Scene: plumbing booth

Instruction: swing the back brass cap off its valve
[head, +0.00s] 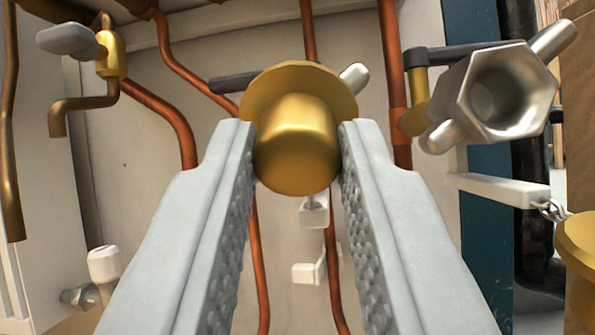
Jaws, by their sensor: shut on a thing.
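A brass cap (297,150) with a wide flange and a rounded knob faces me in the upper middle of the view. My gripper (298,135) is shut on its knob, one finger on each side. A dark bar (233,82) shows behind the flange at the left, and a silver lug (354,74) shows at the right. The cap hides most of the valve behind it, so I cannot tell whether the cap still sits on it.
A silver hexagonal fitting (520,108) with an open mouth stands at the right. Another brass piece (577,250) is at the right edge, beside a chain and a white bracket (500,188). Copper pipes (395,85) and a brass tap (110,55) line the pale wall.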

